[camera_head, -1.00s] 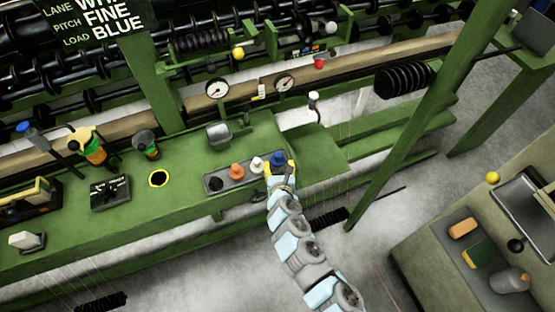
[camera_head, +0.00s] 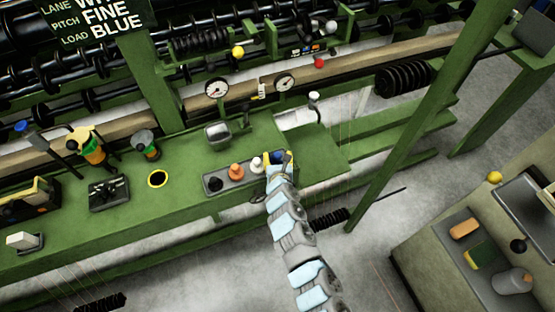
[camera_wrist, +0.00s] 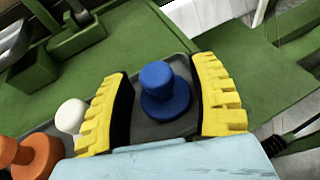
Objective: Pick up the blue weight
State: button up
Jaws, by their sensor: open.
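The blue weight (camera_wrist: 165,92) stands upright on the grey tray (camera_wrist: 150,130), a knob on a wider round base. In the wrist view it sits between the two yellow fingers of my gripper (camera_wrist: 167,100), with a gap on each side. The gripper is open. In the head view my gripper (camera_head: 279,160) is over the right end of the tray (camera_head: 226,181), and mostly hides the blue weight. The white weight (camera_head: 257,164), the orange weight (camera_head: 236,171) and the black weight (camera_head: 215,184) stand in a row to its left.
The white weight (camera_wrist: 71,116) is close outside the left finger, with the orange weight (camera_wrist: 30,155) further left. A grey scoop-like bin (camera_head: 218,134) stands behind the tray. The green bench top right of the tray is clear.

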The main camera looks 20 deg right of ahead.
grip_shut()
jog(key=shift+w+r, duration=0.1)
dwell(0.6)
